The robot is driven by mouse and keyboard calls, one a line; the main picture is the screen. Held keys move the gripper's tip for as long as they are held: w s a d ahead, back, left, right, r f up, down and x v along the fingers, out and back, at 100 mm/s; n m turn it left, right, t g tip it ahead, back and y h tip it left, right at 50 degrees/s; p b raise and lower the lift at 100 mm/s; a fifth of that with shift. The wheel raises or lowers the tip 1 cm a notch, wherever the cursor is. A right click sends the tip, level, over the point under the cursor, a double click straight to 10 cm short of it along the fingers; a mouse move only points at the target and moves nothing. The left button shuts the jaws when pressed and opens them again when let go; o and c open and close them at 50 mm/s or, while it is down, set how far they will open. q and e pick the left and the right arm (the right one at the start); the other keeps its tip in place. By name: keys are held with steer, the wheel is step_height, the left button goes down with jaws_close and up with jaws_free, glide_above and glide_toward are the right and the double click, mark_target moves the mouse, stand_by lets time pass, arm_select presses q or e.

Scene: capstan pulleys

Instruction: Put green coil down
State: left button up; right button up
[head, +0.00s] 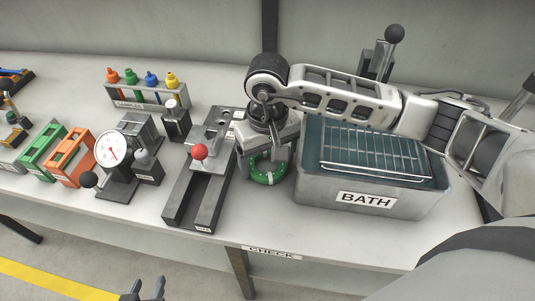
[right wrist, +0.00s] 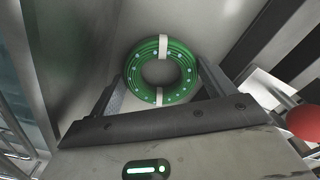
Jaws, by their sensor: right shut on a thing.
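The green coil (head: 264,172) is a ring with white bands, on or just above the table left of the bath; the head view does not settle which. My right gripper (head: 263,158) comes down over it and is shut on it. In the right wrist view the coil (right wrist: 161,70) sits between the two fingers (right wrist: 163,88), its ring facing the camera. The gripper body hides part of the coil in the head view. My left gripper (head: 145,289) is at the bottom edge, in front of the table, open and empty.
The grey BATH tank (head: 366,200) with a wire rack (head: 375,155) stands right of the coil. A dark fixture with a red knob (head: 200,152) stands to its left. A dial gauge (head: 111,150), a sample rack (head: 148,97) and orange and green holders are further left. A CHECK label (head: 272,253) marks the front edge.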

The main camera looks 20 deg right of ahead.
steer(key=shift+f, duration=0.1)
steer(key=shift+f+b, duration=0.15)
steer(key=shift+b, duration=0.25)
steer(key=o, duration=0.8)
